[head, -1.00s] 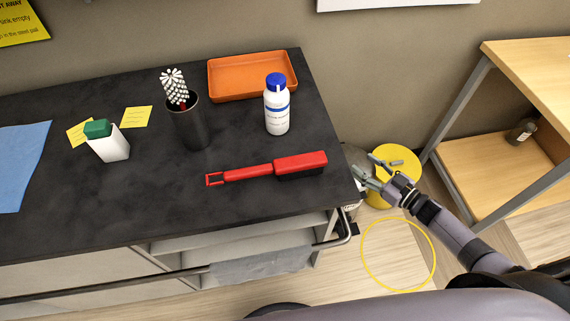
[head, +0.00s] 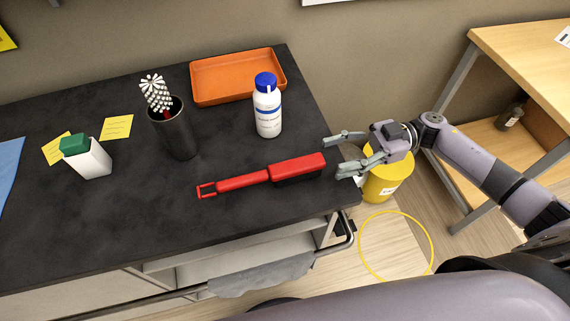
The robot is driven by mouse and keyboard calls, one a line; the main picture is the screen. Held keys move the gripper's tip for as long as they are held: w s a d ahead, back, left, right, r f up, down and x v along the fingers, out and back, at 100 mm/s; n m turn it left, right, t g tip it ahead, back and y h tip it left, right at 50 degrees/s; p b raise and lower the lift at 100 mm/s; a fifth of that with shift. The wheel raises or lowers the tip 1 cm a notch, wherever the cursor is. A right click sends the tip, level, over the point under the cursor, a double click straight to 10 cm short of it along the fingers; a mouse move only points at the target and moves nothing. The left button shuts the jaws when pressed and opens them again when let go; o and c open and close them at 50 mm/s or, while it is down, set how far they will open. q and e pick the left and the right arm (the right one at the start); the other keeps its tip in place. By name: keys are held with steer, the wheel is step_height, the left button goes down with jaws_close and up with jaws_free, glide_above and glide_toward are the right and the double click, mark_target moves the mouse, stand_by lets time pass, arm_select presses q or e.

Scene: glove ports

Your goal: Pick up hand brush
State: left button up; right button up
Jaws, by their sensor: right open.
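The hand brush (head: 262,177) is red with dark bristles under its block. It lies on the black worktop (head: 100,222), its looped handle end to the left and its block near the worktop's right edge. My right gripper (head: 333,155) comes in from the right. Its two fingers are spread apart and empty, pointing left, close to the block end of the brush and seemingly not touching it. My left gripper is not in view.
A white bottle with a blue cap (head: 267,106) stands behind the brush. An orange tray (head: 238,98) is at the back. A black cup with a white brush (head: 174,130) and a green-capped container (head: 88,157) stand left. A rail (head: 343,238) runs along the front.

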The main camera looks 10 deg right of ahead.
mark_target(302, 162)
steer(key=a, duration=0.3)
steer(key=shift+a+p, duration=0.1)
steer(key=shift+p, duration=0.25)
steer(key=a+p, duration=0.1)
steer(key=a, duration=0.1)
steer(key=a+p, duration=0.1)
steer(key=a, duration=0.2)
steer(key=shift+s+r, duration=0.15)
steer(key=shift+s, duration=0.05)
steer(key=shift+a, duration=0.2)
steer(key=shift+c, duration=0.3)
jaws_close()
